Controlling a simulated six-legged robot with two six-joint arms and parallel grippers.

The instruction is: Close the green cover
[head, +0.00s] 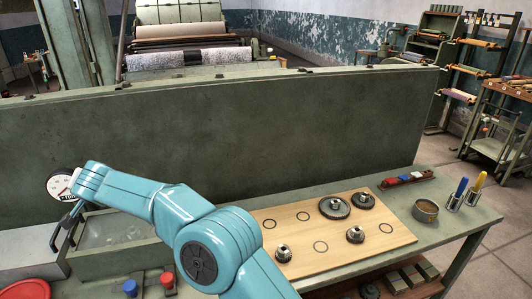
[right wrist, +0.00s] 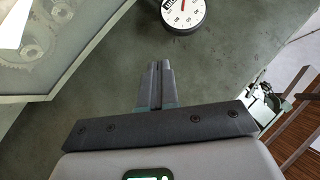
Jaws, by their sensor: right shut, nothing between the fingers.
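A grey-green framed cover with a clear window (head: 112,232) is at the left of the bench in the head view, partly behind my arm. Part of its pale green frame shows at the upper left of the right wrist view (right wrist: 85,82), with gears visible through the window. I cannot tell its exact angle. My right gripper (head: 66,236) is at the cover's left edge in the head view. In the right wrist view the right gripper (right wrist: 156,66) is shut and empty, its fingertips apart from the frame. My left gripper is not in view.
A round dial gauge (head: 61,185) is beside my right wrist. A tall green panel (head: 300,125) stands behind the bench. Blue (head: 131,287) and red (head: 167,280) knobs are in front of the cover. A wooden board (head: 300,262) with gears lies to the right.

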